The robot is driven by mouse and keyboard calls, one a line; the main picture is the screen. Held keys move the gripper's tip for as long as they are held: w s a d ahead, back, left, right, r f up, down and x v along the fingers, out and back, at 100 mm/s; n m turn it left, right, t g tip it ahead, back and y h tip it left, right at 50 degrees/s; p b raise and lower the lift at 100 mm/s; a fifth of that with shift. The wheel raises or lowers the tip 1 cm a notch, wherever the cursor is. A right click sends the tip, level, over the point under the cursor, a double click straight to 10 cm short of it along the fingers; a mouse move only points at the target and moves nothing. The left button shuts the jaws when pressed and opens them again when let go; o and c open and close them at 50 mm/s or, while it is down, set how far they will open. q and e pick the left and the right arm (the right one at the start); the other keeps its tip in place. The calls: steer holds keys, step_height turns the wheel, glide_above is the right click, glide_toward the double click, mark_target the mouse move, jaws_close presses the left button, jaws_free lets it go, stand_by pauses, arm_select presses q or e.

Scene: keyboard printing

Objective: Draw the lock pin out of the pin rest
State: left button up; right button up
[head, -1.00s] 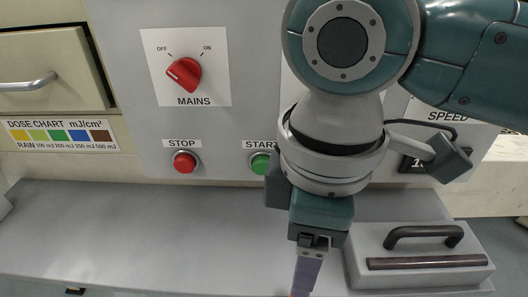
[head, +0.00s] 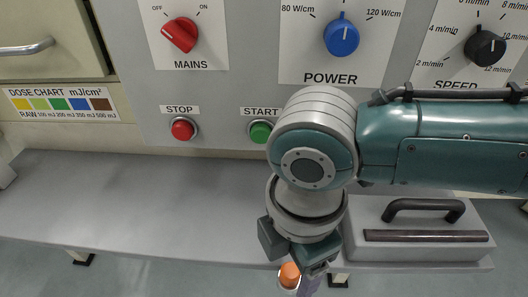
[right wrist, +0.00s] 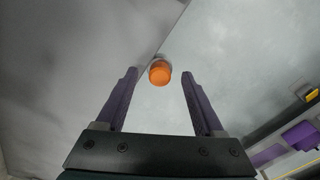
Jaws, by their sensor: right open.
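The lock pin shows as an orange round knob (head: 289,274) at the bottom of the head view, just beyond the front edge of the grey shelf. A pale ring at its base may be the pin rest (head: 287,289); the pin's shaft is hidden. In the right wrist view the orange knob (right wrist: 160,72) appears between the two purple fingertips, with gaps on both sides. My right gripper (right wrist: 159,76) is open and empty, pointing toward the knob. In the head view my right gripper (head: 310,287) is beside the knob, partly cut off. My left gripper is not in view.
The grey shelf (head: 130,205) is mostly bare at left. A grey block with a dark handle (head: 423,209) stands at right. The panel behind has a red MAINS switch (head: 180,35), a red STOP button (head: 182,130) and a green START button (head: 260,132).

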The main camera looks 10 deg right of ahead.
steer(key=shift+f, duration=0.35)
jaws_close()
steer(key=c, duration=0.7)
jaws_free()
steer(key=shift+c, duration=0.2)
jaws_close()
steer(key=shift+r, duration=0.15)
stand_by(0.3)
